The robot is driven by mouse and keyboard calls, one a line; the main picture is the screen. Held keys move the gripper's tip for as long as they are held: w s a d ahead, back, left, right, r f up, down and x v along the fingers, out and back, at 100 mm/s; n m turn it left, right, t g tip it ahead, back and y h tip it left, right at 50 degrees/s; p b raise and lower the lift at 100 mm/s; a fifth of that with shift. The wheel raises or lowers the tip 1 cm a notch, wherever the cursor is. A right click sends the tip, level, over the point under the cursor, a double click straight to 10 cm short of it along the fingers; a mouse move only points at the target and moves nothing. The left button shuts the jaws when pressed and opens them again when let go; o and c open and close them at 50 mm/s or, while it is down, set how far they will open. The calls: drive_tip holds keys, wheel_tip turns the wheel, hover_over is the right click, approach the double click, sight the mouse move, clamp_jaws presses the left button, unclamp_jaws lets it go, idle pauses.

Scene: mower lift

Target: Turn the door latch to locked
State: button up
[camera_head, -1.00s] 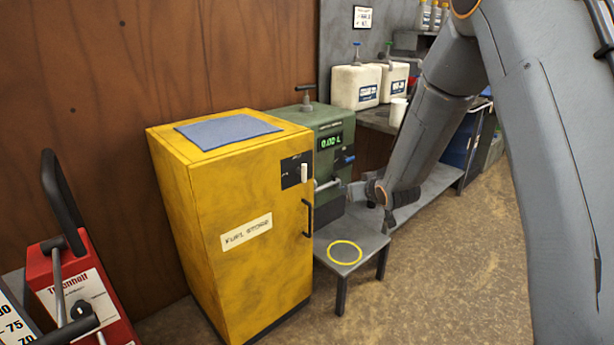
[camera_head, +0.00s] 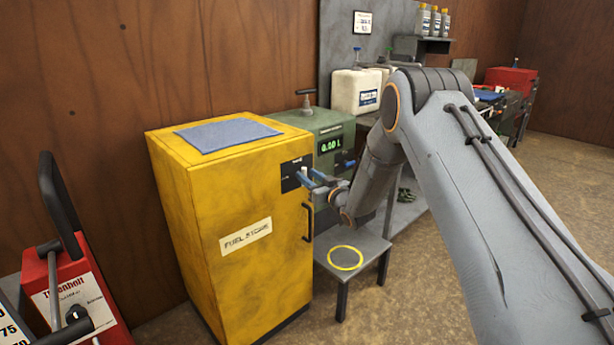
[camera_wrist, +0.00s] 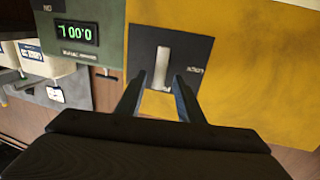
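The yellow fuel store cabinet (camera_head: 240,225) stands in the middle of the head view with its door closed. Its door latch is a pale lever on a dark plate (camera_head: 290,174) at the door's upper right; the plate also shows in the wrist view (camera_wrist: 190,55). In the wrist view the latch lever (camera_wrist: 162,68) stands along the picture's vertical. My gripper (camera_head: 310,178) is in front of the plate. In the wrist view its two fingers (camera_wrist: 158,92) are apart, one on each side of the lever's lower end. I cannot tell whether they touch it.
A black door handle (camera_head: 307,221) is just below the plate. A green dispenser (camera_head: 335,135) with a lit display stands right behind the cabinet. A low grey stool (camera_head: 372,247) with a yellow ring is at its right. A red machine (camera_head: 85,290) stands at lower left.

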drive_tip(key=shift+x, duration=0.8)
clamp_jaws()
